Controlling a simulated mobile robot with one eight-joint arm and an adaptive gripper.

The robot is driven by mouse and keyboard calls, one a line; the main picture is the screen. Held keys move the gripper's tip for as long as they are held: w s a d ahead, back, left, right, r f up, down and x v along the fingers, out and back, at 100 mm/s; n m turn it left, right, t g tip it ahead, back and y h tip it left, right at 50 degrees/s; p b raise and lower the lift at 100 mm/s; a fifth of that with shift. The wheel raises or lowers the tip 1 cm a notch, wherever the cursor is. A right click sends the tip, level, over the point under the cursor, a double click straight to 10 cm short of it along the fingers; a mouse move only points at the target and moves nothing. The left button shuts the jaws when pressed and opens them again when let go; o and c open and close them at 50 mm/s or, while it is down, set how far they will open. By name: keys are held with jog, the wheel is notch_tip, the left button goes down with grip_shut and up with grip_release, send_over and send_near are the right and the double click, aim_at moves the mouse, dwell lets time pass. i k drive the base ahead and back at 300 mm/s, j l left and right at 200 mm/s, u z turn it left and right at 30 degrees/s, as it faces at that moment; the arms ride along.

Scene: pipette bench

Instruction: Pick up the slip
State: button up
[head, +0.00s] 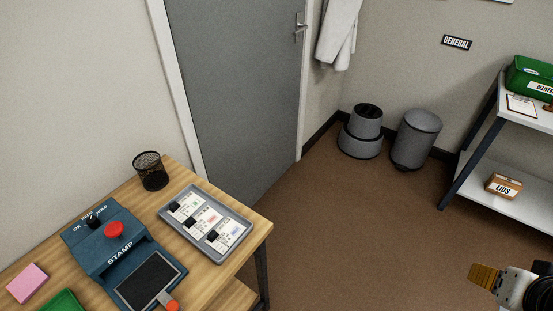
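A grey tray (178,226) lies on the wooden table at the lower left. In it are three white printed slips side by side: a left one (186,206), a middle one (208,219) and a right one (231,231). My gripper (484,276) is at the lower right edge, over the brown floor, far from the tray. Only a tan fingertip part and some of the wrist show, so its opening is unclear.
A blue stamp station (108,262) with red knobs stands left of the tray, with a black mesh cup (150,171) behind. A pink block (27,283) lies at the left. A shelf (510,195) with boxes stands right; two grey bins stand at the back. The middle floor is clear.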

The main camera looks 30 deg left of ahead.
aim_at(181, 211)
jog(key=i+u, duration=0.25)
jog(key=i, duration=0.25)
jog(key=i+l+u, duration=0.15)
jog(key=i+u, duration=0.15)
jog(key=i, duration=0.25)
jog(key=i+l+u, duration=0.25)
jog(key=i, duration=0.25)
jog(key=i+l+u, duration=0.3)
jog(key=i+u, duration=0.15)
jog(key=u, duration=0.3)
jog(key=i+j+u, duration=0.1)
jog(key=u, duration=0.3)
jog(key=i+l+u, duration=0.1)
jog(key=i+u, duration=0.15)
jog(key=u, duration=0.2)
jog(key=i+l+u, duration=0.1)
jog(key=u, duration=0.35)
jog(key=i+l+u, duration=0.15)
jog(key=u, duration=0.3)
jog(key=i+l+u, duration=0.15)
jog(key=u, duration=0.25)
jog(key=i+l+u, duration=0.1)
jog(key=u, duration=0.3)
jog(key=i+l+u, duration=0.2)
jog(key=u, duration=0.2)
jog(key=i+l+u, duration=0.4)
jog(key=l+u, duration=0.15)
jog(key=u, duration=0.2)
